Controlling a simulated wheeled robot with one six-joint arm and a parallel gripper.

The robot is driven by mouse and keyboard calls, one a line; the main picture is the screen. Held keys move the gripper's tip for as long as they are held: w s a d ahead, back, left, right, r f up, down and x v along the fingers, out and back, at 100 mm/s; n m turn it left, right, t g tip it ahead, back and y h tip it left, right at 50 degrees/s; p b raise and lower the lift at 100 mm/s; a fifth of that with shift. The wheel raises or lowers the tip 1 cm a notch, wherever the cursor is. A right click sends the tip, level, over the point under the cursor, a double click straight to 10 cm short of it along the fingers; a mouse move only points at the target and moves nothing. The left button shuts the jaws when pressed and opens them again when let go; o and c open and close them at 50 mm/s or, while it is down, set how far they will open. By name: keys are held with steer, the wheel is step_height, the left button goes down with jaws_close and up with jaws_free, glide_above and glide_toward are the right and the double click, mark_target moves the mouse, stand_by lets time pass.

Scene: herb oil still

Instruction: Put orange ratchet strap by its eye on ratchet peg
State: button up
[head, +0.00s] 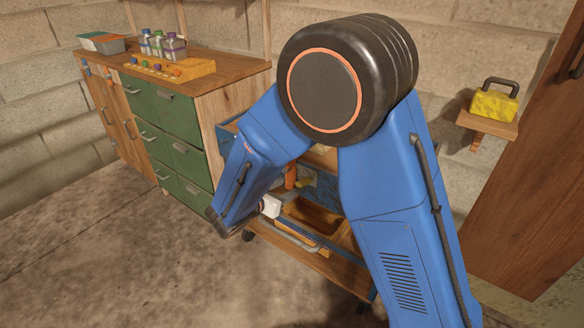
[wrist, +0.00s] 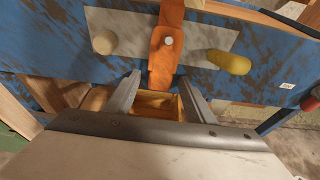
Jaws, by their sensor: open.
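The orange ratchet strap (wrist: 163,60) hangs in front of a blue panel in the wrist view. A pale round peg end (wrist: 168,41) shows through the strap, at the middle of a grey metal plate (wrist: 130,22). My gripper (wrist: 159,82) is open, with its fingers below the plate on either side of the strap's lower end. I cannot tell whether they touch it. In the head view the strap (head: 291,176) is a small orange patch, partly hidden behind my arm. Which peg is the ratchet peg is not marked.
A tan peg (wrist: 104,43) stands left of the strap and a yellow peg (wrist: 230,63) right of it. A wooden tray (head: 313,216) lies below the panel. A green-drawered cabinet (head: 165,128) stands left; a yellow case (head: 494,105) sits on a wall shelf. The floor at left is clear.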

steer(key=v, duration=1.7)
steer(key=shift+s+a+r, duration=0.1)
